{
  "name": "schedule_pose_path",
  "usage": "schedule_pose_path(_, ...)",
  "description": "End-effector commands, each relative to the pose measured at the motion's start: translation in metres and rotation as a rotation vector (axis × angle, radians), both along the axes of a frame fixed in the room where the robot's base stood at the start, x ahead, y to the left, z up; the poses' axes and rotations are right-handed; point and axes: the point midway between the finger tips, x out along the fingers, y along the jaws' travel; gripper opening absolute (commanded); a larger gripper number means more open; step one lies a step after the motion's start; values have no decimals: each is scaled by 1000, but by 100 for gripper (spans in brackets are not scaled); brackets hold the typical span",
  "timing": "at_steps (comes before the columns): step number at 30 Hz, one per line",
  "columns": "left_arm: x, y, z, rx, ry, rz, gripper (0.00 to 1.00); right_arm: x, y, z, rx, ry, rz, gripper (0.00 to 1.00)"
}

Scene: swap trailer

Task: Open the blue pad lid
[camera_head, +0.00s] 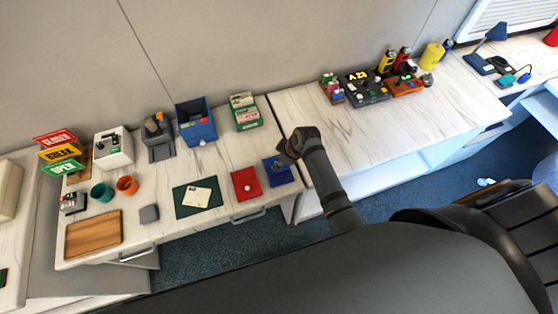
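The blue pad (278,174) lies near the right end of the left-hand bench, close to the front edge. Its far right part is hidden behind my gripper, and I cannot tell how far its lid is raised. My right gripper (284,155), on the arm that comes in from the lower right, is at the far right corner of the blue pad. It is close to the pad or touching it. Its fingers are too small and dark to tell if they are open or shut. My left gripper is not in view.
A red pad (246,184) lies just left of the blue pad, with a green mat (184,207) beyond it. A blue bin (197,125) and a green-white box (244,115) stand behind. The right-hand bench top (345,130) is clear near my arm.

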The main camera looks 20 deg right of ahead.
Motion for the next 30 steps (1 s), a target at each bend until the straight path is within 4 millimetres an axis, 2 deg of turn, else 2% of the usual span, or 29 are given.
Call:
schedule_pose_path(1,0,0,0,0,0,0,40,0,0,0,0,0,0,22)
schedule_pose_path(6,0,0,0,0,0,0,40,0,0,0,0,0,0,0)
schedule_pose_path(17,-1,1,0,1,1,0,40,0,0,0,0,0,0,0)
schedule_pose_path(23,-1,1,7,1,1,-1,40,14,0,2,0,0,0,0)
schedule_pose_path(29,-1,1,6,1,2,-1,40,14,0,0,1,1,0,0)
schedule_pose_path(30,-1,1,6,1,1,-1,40,14,0,0,1,1,0,15)
